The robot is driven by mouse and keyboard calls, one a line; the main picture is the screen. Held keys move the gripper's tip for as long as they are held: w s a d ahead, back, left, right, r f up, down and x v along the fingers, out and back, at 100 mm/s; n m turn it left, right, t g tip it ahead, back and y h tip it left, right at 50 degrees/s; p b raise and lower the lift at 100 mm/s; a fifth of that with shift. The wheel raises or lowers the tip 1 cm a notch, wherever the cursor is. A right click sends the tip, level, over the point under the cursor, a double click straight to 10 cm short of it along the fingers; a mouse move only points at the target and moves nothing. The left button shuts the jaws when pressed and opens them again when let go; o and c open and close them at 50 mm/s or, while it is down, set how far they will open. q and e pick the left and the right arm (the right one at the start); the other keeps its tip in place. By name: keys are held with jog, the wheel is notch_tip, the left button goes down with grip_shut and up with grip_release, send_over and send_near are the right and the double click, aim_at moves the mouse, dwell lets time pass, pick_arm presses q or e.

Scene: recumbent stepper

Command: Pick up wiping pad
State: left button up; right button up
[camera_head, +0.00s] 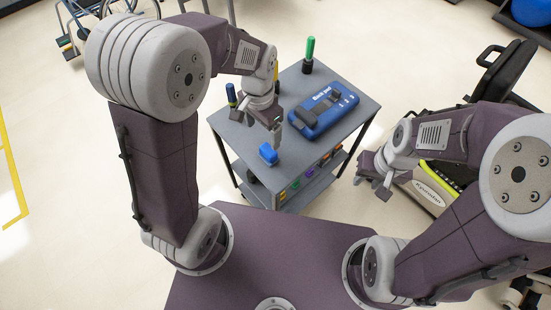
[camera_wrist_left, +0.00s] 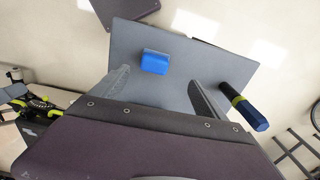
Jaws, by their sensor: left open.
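The wiping pad looks like a small blue block (camera_head: 268,154) on the near part of the grey cart's top (camera_head: 232,130). It also shows in the left wrist view (camera_wrist_left: 154,62), ahead of and between the two fingers. My left gripper (camera_head: 272,130) is open and empty above the cart, just beyond the pad in the head view and apart from it. Its fingers (camera_wrist_left: 160,88) also show in the left wrist view. My right gripper (camera_head: 372,182) is off the cart's right side, with nothing visible in it; its finger gap is hard to make out.
A blue case (camera_head: 325,112) with a dark handle lies on the cart's right half. A green-topped bottle (camera_head: 309,55) stands at the far edge. A dark blue bottle (camera_head: 232,96) with a yellow-green band stands at the left edge, close to my left gripper. An exercise machine (camera_head: 435,185) is at right.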

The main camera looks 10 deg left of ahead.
aim_at(268, 149)
pick_arm(q)
jog(key=shift+s+d+f, duration=0.1)
jog(key=shift+d+f, duration=0.1)
jog(key=shift+f, duration=0.25)
jog(key=shift+s+d+f, duration=0.1)
jog(key=shift+d+f, duration=0.1)
jog(key=shift+f, duration=0.25)
jog(key=shift+d+f+b, duration=0.15)
jog(key=shift+f+b, duration=0.05)
jog(key=shift+b, duration=0.15)
jog(key=shift+w+d, duration=0.1)
jog(key=shift+d, duration=0.05)
jog(key=shift+f, duration=0.25)
notch_tip(268, 149, down, 3)
jog(key=shift+f+b, duration=0.15)
jog(key=shift+b, duration=0.15)
jog(key=f, duration=0.5)
jog(key=shift+w+f+b, duration=0.15)
jog(key=shift+w+b, duration=0.05)
jog(key=shift+b, duration=0.2)
jog(key=c, duration=1.5)
pick_arm(e)
notch_tip(268, 149, down, 3)
jog(key=shift+d, duration=0.1)
